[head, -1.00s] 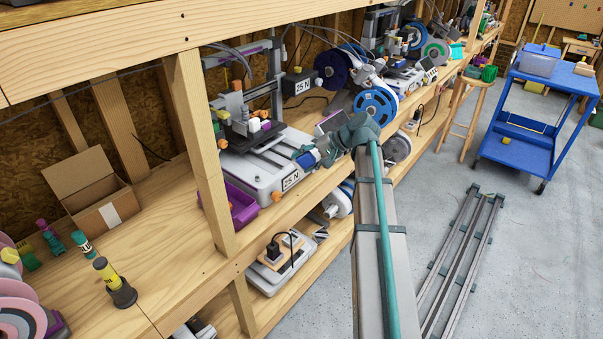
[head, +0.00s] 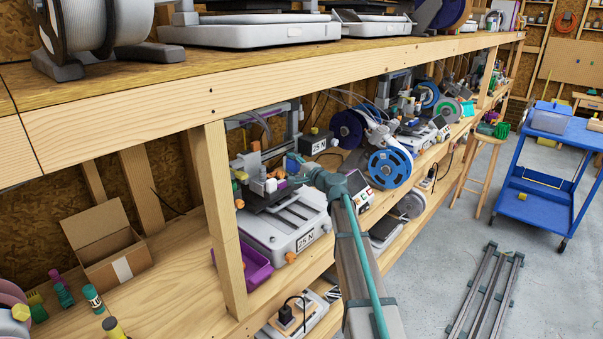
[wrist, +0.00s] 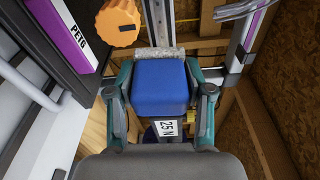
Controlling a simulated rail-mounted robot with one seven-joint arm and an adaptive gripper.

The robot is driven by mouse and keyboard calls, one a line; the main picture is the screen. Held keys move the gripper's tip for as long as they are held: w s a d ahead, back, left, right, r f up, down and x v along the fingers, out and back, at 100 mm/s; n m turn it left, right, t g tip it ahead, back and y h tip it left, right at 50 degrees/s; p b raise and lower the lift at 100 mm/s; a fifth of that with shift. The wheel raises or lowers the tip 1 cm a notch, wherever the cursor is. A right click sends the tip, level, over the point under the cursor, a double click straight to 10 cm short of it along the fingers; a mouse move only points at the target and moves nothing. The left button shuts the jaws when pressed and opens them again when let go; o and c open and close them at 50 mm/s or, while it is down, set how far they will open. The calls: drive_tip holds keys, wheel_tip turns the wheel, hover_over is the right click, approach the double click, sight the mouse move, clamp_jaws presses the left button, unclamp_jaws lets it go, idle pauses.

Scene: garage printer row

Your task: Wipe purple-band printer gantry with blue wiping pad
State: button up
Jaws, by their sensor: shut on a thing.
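My gripper (wrist: 160,88) is shut on the blue wiping pad (wrist: 160,92), with one teal finger on each side. The pad's rough grey face points away from me, close to a grey metal upright (wrist: 158,22); I cannot tell whether they touch. In the head view my gripper (head: 297,170) reaches into the printer (head: 283,238) marked 25 N, above its bed, and mostly hides the pad. A purple-banded gantry part (head: 255,118) shows at the printer's top. In the wrist view a purple band (wrist: 255,28) runs along a bar at upper right.
A purple PETG label (wrist: 69,35) and an orange knob (wrist: 118,22) are close on the left. A wooden shelf post (head: 219,215) stands left of the printer, and an upper shelf beam (head: 300,85) runs overhead. A blue spool (head: 390,167) is to the right.

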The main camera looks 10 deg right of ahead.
sight(290, 146)
drive_tip(key=p+x, duration=0.1)
drive_tip(key=x, duration=0.5)
drive_tip(key=shift+s+a+r+p, duration=0.1)
drive_tip(key=shift+a+r+p, duration=0.05)
drive_tip(key=shift+a+p, duration=0.3)
drive_tip(key=shift+b+x, duration=0.45)
drive_tip(key=shift+x, duration=0.6)
idle(0.6)
drive_tip(key=shift+w+d+b, duration=0.45)
drive_tip(key=shift+d+b, duration=0.1)
drive_tip(key=shift+d, duration=0.15)
drive_tip(key=shift+w+d+b, duration=0.45)
drive_tip(key=shift+d+b, duration=0.05)
drive_tip(key=shift+d, duration=0.2)
drive_tip(key=shift+w+d+b, duration=0.75)
drive_tip(key=shift+w+d, duration=0.1)
drive_tip(key=shift+d, duration=0.15)
drive_tip(key=shift+w+d, duration=0.3)
drive_tip(key=shift+d, duration=0.1)
drive_tip(key=shift+w+d+b, duration=0.5)
drive_tip(key=shift+d+b, duration=0.1)
drive_tip(key=shift+d, duration=0.1)
drive_tip(key=shift+w+d+b, duration=0.5)
drive_tip(key=shift+d+b, duration=0.1)
drive_tip(key=shift+d, duration=0.15)
